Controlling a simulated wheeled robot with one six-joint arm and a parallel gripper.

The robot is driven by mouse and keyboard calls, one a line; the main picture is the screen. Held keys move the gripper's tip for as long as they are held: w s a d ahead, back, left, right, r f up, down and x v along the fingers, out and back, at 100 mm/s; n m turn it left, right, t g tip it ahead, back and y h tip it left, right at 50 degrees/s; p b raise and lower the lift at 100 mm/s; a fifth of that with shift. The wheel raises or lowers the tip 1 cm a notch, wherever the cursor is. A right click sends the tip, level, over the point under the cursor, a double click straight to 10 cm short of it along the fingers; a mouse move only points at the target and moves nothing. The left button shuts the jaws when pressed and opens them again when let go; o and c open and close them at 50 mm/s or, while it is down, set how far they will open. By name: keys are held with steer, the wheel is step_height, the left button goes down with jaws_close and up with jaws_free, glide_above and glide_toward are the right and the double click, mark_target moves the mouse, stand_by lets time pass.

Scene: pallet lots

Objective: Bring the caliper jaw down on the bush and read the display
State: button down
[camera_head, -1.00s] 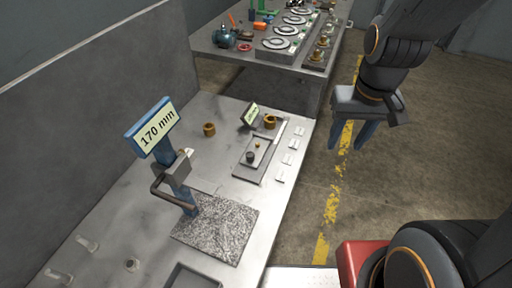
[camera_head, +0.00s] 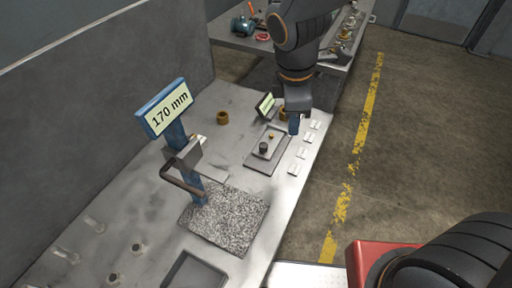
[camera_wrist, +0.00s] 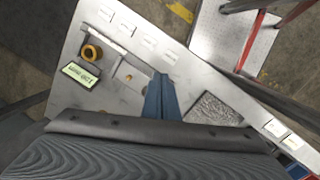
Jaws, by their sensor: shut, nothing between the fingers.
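A brass bush (camera_head: 222,118) stands alone on the grey bench. A second brass bush (camera_head: 283,113) is at the bench's right edge, partly hidden by my arm; it also shows in the wrist view (camera_wrist: 92,53). Beside it is a small tilted display (camera_head: 265,105), its text too small to read, and a silver bar (camera_wrist: 116,40). My gripper (camera_head: 294,127) is shut and empty, pointing down near the right edge of the dark tray.
Several white cards (camera_head: 303,153) line the right edge. The granite plate (camera_head: 236,222) has nothing on it. Another tray (camera_head: 190,274) lies in front. Small pegs stand at left. A further bench is behind.

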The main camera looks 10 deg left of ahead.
steer(key=s+a+n+t, duration=0.1)
steer(key=s+a+n, duration=0.1)
steer(key=a+n, duration=0.85)
steer(key=x, duration=0.7)
steer(key=b+x, duration=0.1)
steer(key=x, duration=0.2)
steer(key=shift+w+d+f, duration=0.15)
steer(key=shift+d+f, duration=0.15)
steer(key=shift+f, duration=0.05)
